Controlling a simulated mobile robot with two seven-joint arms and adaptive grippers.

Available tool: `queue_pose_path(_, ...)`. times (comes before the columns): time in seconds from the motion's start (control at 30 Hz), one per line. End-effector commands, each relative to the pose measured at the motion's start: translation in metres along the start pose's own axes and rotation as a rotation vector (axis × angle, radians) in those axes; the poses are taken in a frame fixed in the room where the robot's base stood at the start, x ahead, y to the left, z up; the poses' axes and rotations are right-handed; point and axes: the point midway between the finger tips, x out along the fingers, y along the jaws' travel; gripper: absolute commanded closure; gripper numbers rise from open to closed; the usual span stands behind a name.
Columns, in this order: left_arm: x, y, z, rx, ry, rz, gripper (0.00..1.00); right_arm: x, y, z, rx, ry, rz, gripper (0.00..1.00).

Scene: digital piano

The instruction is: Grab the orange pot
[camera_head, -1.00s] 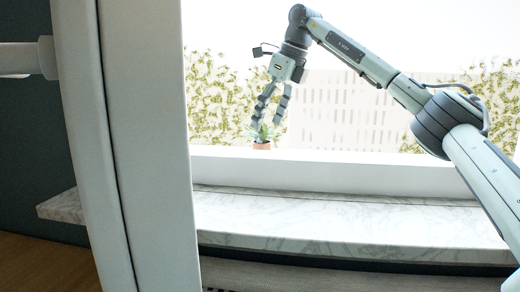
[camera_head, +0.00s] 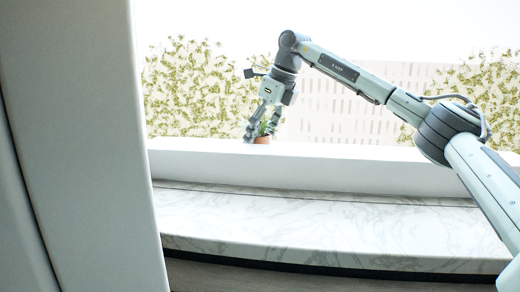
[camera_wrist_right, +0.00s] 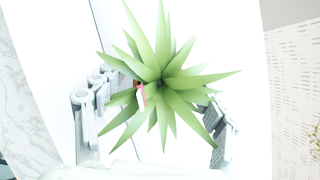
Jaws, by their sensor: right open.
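The orange pot (camera_head: 263,140) with a green spiky plant stands behind the white ledge, its lower part hidden by it. In the right wrist view the plant (camera_wrist_right: 165,80) covers nearly all of the pot, and only a small reddish patch (camera_wrist_right: 140,96) shows. My right gripper (camera_head: 261,131) points down over the pot, its fingers on either side of the plant. In the wrist view my right gripper (camera_wrist_right: 156,112) is open, with the plant between its fingers. Whether the fingers touch the pot cannot be told. My left gripper is not in view.
A white ledge (camera_head: 330,170) runs in front of the pot, with a marble sill (camera_head: 330,230) below it. A broad pale upright post (camera_head: 85,150) blocks the left side. A leafy wall (camera_head: 195,95) stands behind. The marble sill is bare.

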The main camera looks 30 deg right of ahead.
Motion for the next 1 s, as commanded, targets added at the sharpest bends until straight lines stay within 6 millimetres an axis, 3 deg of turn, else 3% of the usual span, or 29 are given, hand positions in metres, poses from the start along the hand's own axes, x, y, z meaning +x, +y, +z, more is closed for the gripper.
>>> queue_pose_path(0.23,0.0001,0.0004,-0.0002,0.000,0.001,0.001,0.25,0.0017,0.0001,0.0001,0.000,0.000,0.000,0.30)
queue_pose_path(0.73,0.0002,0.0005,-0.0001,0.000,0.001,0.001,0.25,0.0015,0.0002,0.0002,0.000,0.000,0.000,0.92)
queue_pose_path(1.0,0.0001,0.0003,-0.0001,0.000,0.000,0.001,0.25,-0.0001,0.0003,0.0011,-0.001,-0.002,0.000,0.93)
